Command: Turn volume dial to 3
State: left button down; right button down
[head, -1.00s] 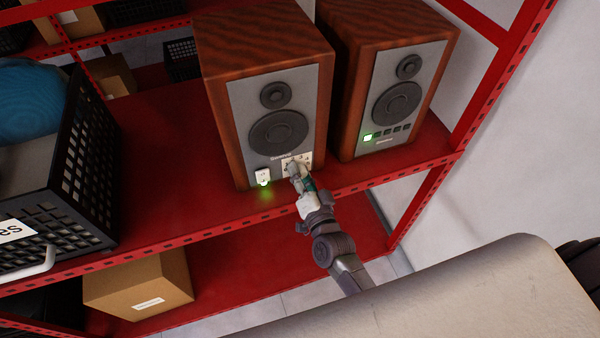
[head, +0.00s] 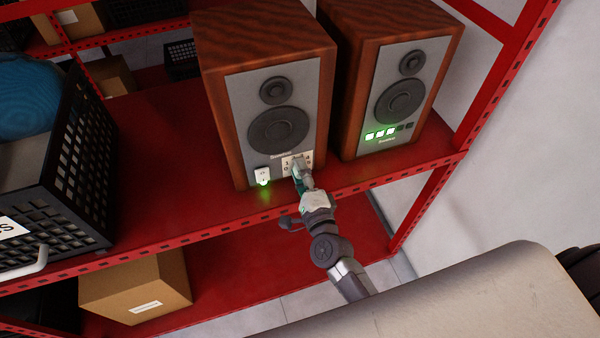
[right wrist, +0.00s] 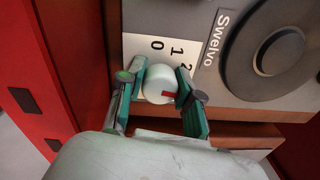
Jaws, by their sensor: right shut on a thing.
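The volume dial (right wrist: 158,84) is a round white knob with a red mark, low on the front of the left speaker (head: 265,110). Its white number plate (right wrist: 160,47) shows 0, 1 and 2 in the right wrist view; the other numbers are hidden there. The red mark points to the right in that view, away from these numbers. My right gripper (head: 299,172) is shut on the dial, with one green finger on each side of it in the right wrist view (right wrist: 164,86). The right speaker (head: 390,90) has three green lights (head: 380,134) lit in its row. My left gripper is not in view.
A white switch (head: 263,175) with a green glow sits left of the dial. The speakers stand on a red shelf (head: 170,190) with a raised front edge. A black crate (head: 75,175) is at left, and a cardboard box (head: 135,288) is on the shelf below.

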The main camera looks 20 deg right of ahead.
jog(key=shift+m, duration=1.1)
jog(key=c, duration=0.8)
grip_release()
jog(key=shift+o, duration=0.2)
jog(key=s, duration=1.2)
jog(key=shift+d+f, duration=0.15)
